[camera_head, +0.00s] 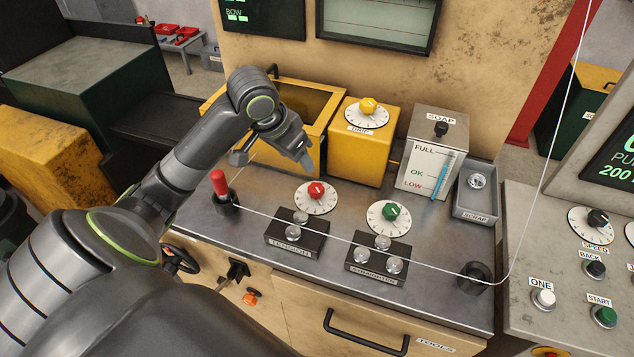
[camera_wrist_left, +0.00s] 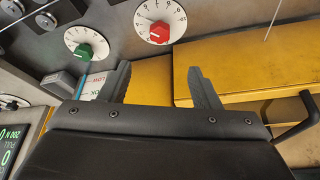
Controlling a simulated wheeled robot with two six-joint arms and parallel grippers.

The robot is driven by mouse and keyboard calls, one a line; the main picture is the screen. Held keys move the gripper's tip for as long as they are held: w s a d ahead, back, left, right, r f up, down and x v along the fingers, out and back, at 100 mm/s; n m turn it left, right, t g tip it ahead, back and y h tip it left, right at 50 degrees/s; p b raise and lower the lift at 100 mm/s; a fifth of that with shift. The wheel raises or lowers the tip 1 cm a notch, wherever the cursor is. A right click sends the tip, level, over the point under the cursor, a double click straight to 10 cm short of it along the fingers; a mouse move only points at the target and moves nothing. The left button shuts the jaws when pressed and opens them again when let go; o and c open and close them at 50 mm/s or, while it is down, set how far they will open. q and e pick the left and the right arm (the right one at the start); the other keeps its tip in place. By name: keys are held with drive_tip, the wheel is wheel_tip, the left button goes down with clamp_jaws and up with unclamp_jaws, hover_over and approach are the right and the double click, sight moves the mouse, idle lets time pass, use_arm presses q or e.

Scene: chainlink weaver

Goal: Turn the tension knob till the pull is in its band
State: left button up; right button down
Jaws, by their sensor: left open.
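The red tension knob (camera_head: 316,189) sits on a white round dial behind the block labelled TENSION (camera_head: 296,234). In the left wrist view the red knob (camera_wrist_left: 159,33) shows beyond the fingertips, with its dial partly cut off at the top. My left gripper (camera_head: 272,160) is open and empty, above and behind the knob, near the yellow boxes. Its two spread fingers (camera_wrist_left: 158,73) also show in the left wrist view, apart from the knob. A dark screen (camera_head: 614,160) at the right edge shows green text, partly cut off. My right gripper is not in view.
A green knob (camera_head: 390,212) on its dial is right of the red one. A thin wire (camera_head: 350,245) crosses low in front of both dials. A red-handled lever (camera_head: 220,184) stands left. A yellow box with a yellow knob (camera_head: 368,105) and the soap box (camera_head: 432,165) stand behind.

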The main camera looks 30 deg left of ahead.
use_arm(q)
approach(315, 188)
drive_tip(key=x, duration=0.8)
drive_tip(key=shift+w+f, duration=0.3)
drive_tip(key=shift+f, duration=0.25)
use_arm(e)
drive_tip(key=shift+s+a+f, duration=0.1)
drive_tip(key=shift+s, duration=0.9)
